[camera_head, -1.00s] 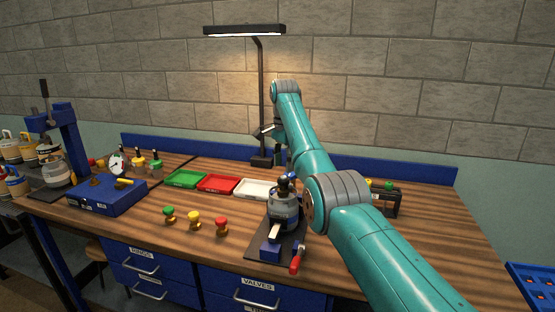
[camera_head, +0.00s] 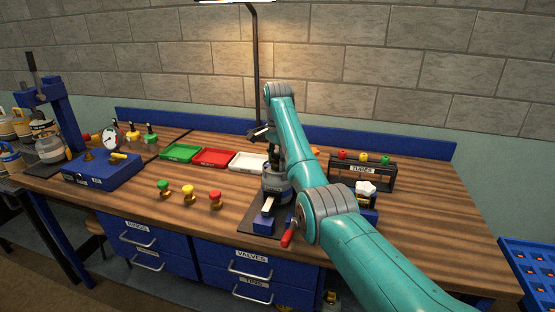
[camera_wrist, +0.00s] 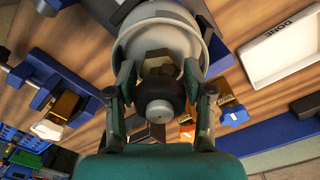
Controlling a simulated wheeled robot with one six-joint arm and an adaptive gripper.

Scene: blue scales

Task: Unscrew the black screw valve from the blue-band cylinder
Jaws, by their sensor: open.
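A grey cylinder (camera_head: 274,187) stands upright in a vise with a red handle (camera_head: 288,236), partly hidden behind my arm. In the wrist view the cylinder (camera_wrist: 140,45) has a brass hex fitting and the black screw valve (camera_wrist: 159,100). My gripper (camera_wrist: 159,70) is open, with one finger on each side of the valve and fitting. Whether the fingers touch them cannot be told. I cannot make out a blue band.
Green (camera_head: 181,153), red (camera_head: 213,158) and white (camera_head: 247,161) trays lie behind the cylinder. The white tray's DONE label shows in the wrist view (camera_wrist: 285,60). Three coloured valves (camera_head: 188,193) stand front left. A black rack (camera_head: 361,172) stands right. A lamp pole (camera_head: 257,70) rises behind.

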